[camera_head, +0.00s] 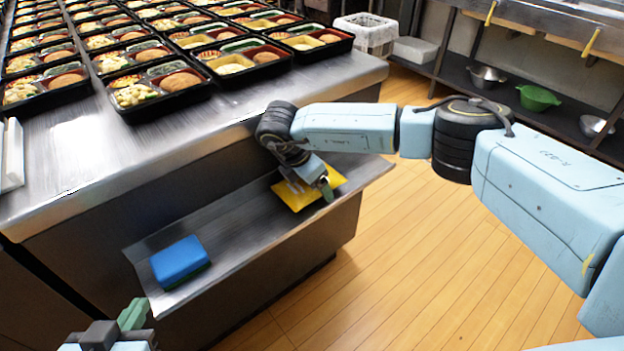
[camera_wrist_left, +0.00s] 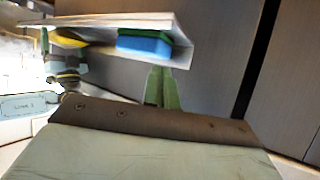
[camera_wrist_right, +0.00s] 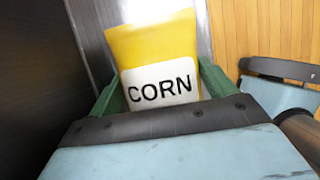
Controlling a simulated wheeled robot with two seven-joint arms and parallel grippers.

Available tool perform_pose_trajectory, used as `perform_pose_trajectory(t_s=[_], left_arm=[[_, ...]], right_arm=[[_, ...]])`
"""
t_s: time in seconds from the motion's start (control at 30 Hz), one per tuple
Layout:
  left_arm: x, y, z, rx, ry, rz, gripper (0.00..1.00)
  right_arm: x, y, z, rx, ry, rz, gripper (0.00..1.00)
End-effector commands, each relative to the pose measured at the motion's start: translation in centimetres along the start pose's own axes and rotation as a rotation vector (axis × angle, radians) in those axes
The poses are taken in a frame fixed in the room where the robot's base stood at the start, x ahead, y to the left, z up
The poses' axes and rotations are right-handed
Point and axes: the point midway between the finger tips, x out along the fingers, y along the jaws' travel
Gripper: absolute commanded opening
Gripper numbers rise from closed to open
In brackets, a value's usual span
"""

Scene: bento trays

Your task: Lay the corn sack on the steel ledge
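The yellow corn sack (camera_head: 297,194) is at the right part of the steel ledge (camera_head: 236,236), under my right gripper (camera_head: 308,183). I cannot tell whether it rests on the ledge or hangs just above it. My left gripper (camera_head: 134,315) is at the bottom left, apart from the ledge's near end. In the left wrist view its green fingers (camera_wrist_left: 161,87) are together and empty.
A blue block with a green underside (camera_head: 180,261) lies on the ledge's left part. Between it and the sack the ledge is bare. The steel counter (camera_head: 230,110) above holds many bento trays (camera_head: 165,92). A shelf with bowls (camera_head: 538,97) stands back right.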

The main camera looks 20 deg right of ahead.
Motion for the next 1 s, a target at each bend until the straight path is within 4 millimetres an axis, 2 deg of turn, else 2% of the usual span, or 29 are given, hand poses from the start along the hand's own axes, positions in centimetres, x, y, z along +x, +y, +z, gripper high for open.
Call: perform_pose_trajectory(t_s=[0.4,0.57,0.83,1.0], left_arm=[[-0.1,-0.1,0.4,-0.001,-0.033,-0.002,0.0],[-0.8,-0.5,2.8,-0.003,-0.171,-0.013,0.0],[-3.4,-1.5,7.5,-0.01,-0.47,-0.039,0.0],[-5.8,-2.0,10.2,-0.018,-0.659,-0.054,0.0]], right_arm=[[-0.5,0.0,0.1,-0.001,0.0,0.001,0.84],[-2.0,0.1,0.1,-0.001,0.0,0.002,0.84],[-5.4,0.1,0.1,-0.001,0.0,0.002,0.84],[-6.7,0.0,-3.1,-0.005,0.002,0.001,0.84]])
